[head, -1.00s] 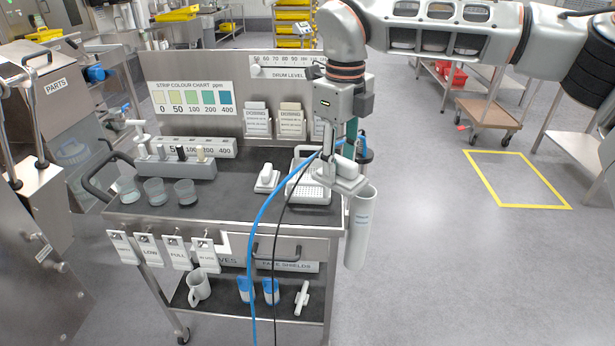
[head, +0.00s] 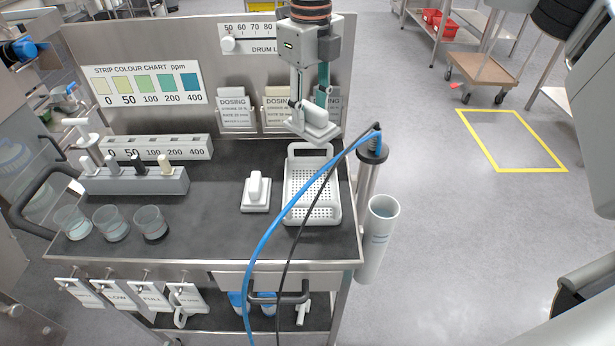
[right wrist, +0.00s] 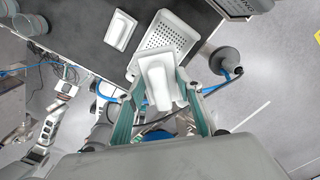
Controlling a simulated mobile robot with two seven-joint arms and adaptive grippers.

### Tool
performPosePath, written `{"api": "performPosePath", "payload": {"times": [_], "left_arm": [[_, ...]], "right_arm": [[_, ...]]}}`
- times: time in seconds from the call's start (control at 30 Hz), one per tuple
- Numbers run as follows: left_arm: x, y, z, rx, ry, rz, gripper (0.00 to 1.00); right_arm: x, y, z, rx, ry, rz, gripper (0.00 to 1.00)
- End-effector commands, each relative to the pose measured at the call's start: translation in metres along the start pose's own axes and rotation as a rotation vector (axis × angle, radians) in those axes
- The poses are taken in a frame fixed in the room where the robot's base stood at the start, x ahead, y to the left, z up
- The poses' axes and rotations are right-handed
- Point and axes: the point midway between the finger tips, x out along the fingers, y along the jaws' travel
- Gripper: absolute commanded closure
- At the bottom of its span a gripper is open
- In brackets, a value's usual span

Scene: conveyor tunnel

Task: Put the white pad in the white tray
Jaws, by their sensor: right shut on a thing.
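My right gripper (head: 310,105) comes down from the top of the head view and is shut on a white pad with a raised grip (head: 316,126). It holds the pad in the air, in the picture just above the back end of the white tray (head: 331,212). The tray has a perforated floor and a loop handle, and looks empty. In the right wrist view the teal fingers (right wrist: 160,112) flank the held pad (right wrist: 158,80), which overlaps the near end of the tray (right wrist: 170,28). A second, similar white pad (head: 256,194) lies on the cart top, left of the tray. My left gripper is not seen.
A blue hose (head: 283,205) and a dark cable cross in front of the tray. A grey block with stoppers (head: 135,181) and several cups (head: 111,222) stand at the left. A white tube holder (head: 376,240) hangs at the cart's right side. Dosing cards (head: 235,108) stand behind.

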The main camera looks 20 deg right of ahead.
Motion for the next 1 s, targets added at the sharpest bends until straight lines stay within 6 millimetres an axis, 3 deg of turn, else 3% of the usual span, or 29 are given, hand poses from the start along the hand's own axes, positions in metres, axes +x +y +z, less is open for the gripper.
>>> {"api": "performPosePath", "payload": {"times": [0.2,0.5,0.83,1.0], "left_arm": [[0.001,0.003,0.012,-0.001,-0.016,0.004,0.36],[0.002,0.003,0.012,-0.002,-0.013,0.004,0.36],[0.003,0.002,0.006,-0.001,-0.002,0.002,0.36],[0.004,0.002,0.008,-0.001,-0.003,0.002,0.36]], "right_arm": [[0.057,0.000,-0.001,-0.001,0.005,0.003,0.94],[0.122,0.001,-0.001,0.000,0.003,0.003,0.94],[0.147,0.000,-0.001,0.001,0.002,0.001,0.94],[0.172,0.001,-0.001,0.000,0.003,0.002,0.94]]}}
